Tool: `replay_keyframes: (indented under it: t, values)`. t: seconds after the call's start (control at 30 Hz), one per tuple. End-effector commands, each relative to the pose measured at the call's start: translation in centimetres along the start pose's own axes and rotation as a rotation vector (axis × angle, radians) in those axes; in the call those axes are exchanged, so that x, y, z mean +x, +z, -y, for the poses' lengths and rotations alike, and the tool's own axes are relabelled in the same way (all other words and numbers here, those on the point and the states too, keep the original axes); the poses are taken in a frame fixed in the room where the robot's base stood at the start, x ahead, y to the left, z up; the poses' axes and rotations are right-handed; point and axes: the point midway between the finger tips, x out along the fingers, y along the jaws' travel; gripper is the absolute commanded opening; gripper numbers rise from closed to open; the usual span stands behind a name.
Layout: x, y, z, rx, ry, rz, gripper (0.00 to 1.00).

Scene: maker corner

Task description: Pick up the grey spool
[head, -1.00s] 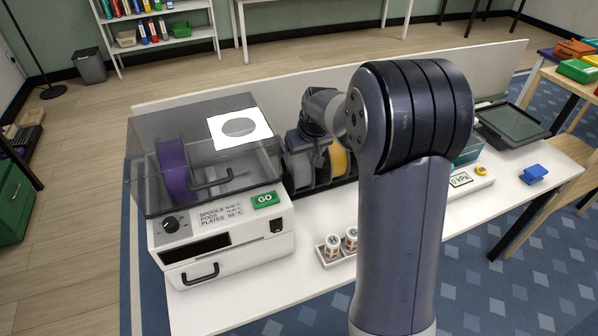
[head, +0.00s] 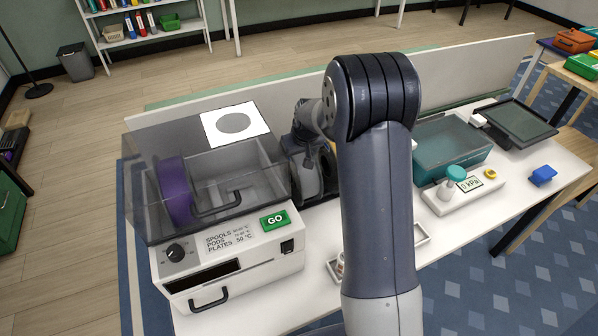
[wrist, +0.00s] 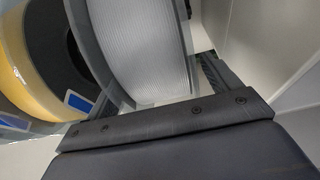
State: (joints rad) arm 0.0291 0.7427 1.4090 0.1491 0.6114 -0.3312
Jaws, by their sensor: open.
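The grey spool (wrist: 140,45) fills the top middle of the wrist view, with its wound grey filament facing me. My gripper (wrist: 155,92) is open, with one finger on each side of the spool's lower part. I cannot tell whether the fingers touch it. In the head view my gripper (head: 310,165) is low beside the clear-lidded machine, and my arm largely hides the spools there.
A yellow-orange spool (wrist: 25,75) with a blue label stands close left of the grey one. The machine (head: 225,260) with a purple spool (head: 174,190) inside is to the left. A teal bin (head: 450,150) and small tray (head: 420,236) are to the right.

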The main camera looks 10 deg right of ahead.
Motion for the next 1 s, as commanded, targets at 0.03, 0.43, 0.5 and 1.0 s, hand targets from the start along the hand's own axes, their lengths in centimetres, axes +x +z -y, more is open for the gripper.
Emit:
replay_keyframes:
  t: [0.03, 0.43, 0.5, 1.0]
  values:
    - [-0.01, 0.00, 0.00, 0.000, 0.000, 0.000, 0.83]
    - [-0.03, 0.00, -0.01, 0.000, 0.000, 0.000, 0.50]
    - [-0.03, 0.00, -0.01, 0.000, 0.000, 0.000, 0.44]
    - [-0.04, 0.01, -0.01, 0.000, 0.000, 0.000, 0.04]
